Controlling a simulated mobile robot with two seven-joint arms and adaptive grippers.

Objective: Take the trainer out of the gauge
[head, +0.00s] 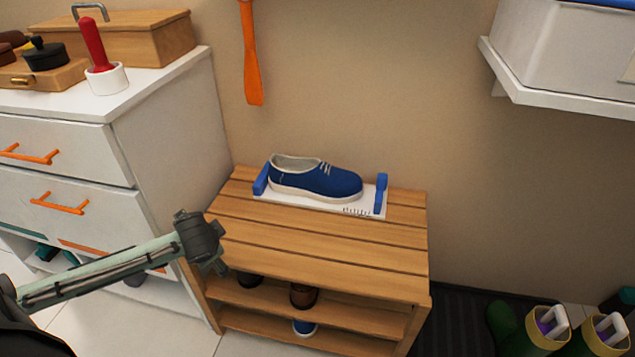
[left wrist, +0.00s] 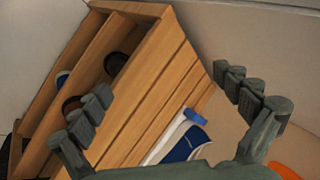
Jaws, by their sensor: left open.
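The blue trainer (head: 318,180) with a white sole sits in the gauge (head: 368,207), between its two blue upright ends. The gauge is a white plate with ruler marks, lying on top of the slatted wooden shoe rack (head: 320,255). My left gripper (head: 220,267) is in front of the rack's left side, apart from the trainer. In the left wrist view its fingers (left wrist: 165,112) are spread and empty, with part of the trainer (left wrist: 185,145) and the gauge (left wrist: 165,143) showing beyond them. My right gripper is not in view.
A white dresser (head: 165,120) stands left of the rack, with a wooden box (head: 130,38) and a red-handled tool (head: 93,45) on top. An orange shoehorn (head: 251,60) hangs on the wall. A white wall shelf (head: 560,95) is at upper right. Shoes fill lower rack shelves; boots stand at lower right.

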